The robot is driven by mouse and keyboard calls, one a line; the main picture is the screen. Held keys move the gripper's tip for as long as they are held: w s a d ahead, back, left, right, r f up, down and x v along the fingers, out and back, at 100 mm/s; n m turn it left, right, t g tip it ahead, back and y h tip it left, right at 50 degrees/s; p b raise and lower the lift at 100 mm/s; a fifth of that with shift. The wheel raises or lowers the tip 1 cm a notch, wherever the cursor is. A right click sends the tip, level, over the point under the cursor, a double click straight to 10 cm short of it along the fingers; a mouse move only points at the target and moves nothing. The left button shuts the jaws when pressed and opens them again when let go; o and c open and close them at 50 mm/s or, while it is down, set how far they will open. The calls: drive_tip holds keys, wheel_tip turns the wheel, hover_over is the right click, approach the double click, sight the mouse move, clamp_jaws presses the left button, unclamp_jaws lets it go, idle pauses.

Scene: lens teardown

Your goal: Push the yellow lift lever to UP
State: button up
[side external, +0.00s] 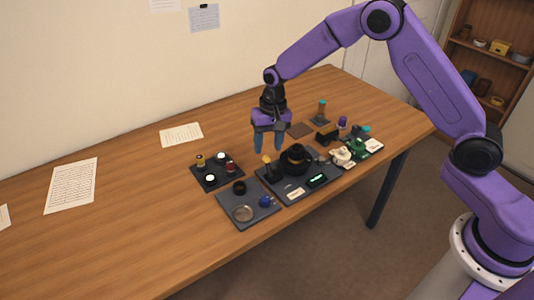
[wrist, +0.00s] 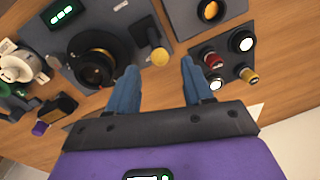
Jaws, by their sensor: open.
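The yellow-tipped lever (side external: 266,160) stands at the left end of the dark grey fixture plate (side external: 293,199), beside the black round lens unit (side external: 295,158). In the wrist view the lever's yellow knob (wrist: 160,57) sits on a dark arm, to the right of the lens unit (wrist: 98,55). My gripper (side external: 268,147) is above the lever, pointing down, with its blue fingers apart and nothing between them. In the wrist view the open fingertips (wrist: 158,66) lie either side of the knob's line. I cannot tell whether they touch the lever; no UP marking is readable.
A dark pad (side external: 219,183) with several red, yellow and white-topped parts stands left of the fixture. A grey tray (side external: 238,222) with a glass disc and blue part lies in front. Small parts, including a green one (side external: 356,148), crowd the right.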

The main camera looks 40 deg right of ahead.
sight(266, 156)
drive_tip(key=shift+a+f, duration=0.15)
drive_tip(key=shift+f, duration=1.85)
drive_tip(key=shift+w, duration=0.1)
clamp_jaws()
